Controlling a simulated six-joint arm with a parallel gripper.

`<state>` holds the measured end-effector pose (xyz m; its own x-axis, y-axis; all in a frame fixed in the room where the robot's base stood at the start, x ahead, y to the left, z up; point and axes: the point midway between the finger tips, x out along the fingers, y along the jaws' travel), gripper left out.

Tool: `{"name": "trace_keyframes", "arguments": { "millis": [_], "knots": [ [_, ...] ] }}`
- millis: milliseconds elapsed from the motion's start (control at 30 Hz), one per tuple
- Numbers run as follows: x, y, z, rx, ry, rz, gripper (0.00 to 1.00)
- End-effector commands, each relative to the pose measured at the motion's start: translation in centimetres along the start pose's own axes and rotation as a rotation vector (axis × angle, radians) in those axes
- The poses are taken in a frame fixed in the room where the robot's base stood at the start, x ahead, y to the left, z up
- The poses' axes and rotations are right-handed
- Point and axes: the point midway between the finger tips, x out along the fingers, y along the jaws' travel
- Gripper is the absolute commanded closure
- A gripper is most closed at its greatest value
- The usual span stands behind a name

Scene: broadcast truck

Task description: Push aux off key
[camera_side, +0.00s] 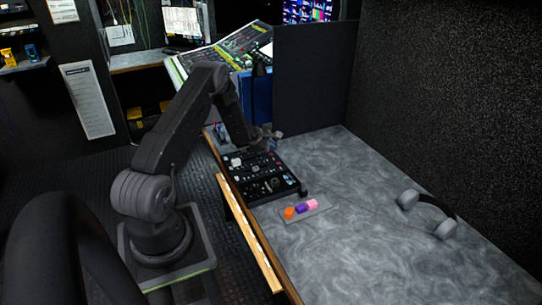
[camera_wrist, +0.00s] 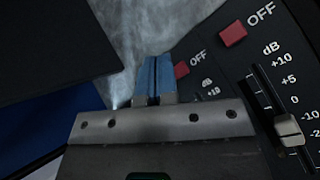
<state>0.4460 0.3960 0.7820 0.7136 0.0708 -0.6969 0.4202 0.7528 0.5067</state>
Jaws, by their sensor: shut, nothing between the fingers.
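The black control panel (camera_side: 262,178) lies on the grey desk, and its face also fills the right of the wrist view (camera_wrist: 255,95). In the wrist view a red key (camera_wrist: 233,33) sits beside a white "OFF" label at the upper right. A second red key (camera_wrist: 181,70) with its own "OFF" label is right beside my fingertips. I see no "aux" lettering. My gripper (camera_wrist: 153,76) has blue fingers pressed together and empty, just left of the second key; whether they touch it I cannot tell. In the side view my gripper (camera_side: 268,138) is over the panel's far end.
A fader (camera_wrist: 289,130) with a dB scale is at the right of the wrist view. In the side view, a small tray (camera_side: 320,211) holds orange, purple and pink blocks. Headphones (camera_side: 428,213) lie on the right of the desk (camera_side: 350,265). A dark partition (camera_side: 308,88) stands behind the panel.

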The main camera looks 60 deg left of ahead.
Motion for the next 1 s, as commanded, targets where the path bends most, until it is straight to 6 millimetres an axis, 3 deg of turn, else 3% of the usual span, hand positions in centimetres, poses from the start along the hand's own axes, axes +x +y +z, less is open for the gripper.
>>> {"name": "trace_keyframes", "arguments": {
  "millis": [700,1000],
  "knots": [
    [-3.9,2.9,2.8,0.001,0.0,0.001,1.0],
    [-4.2,3.0,3.0,0.001,0.0,0.0,1.0]
  ]
}}
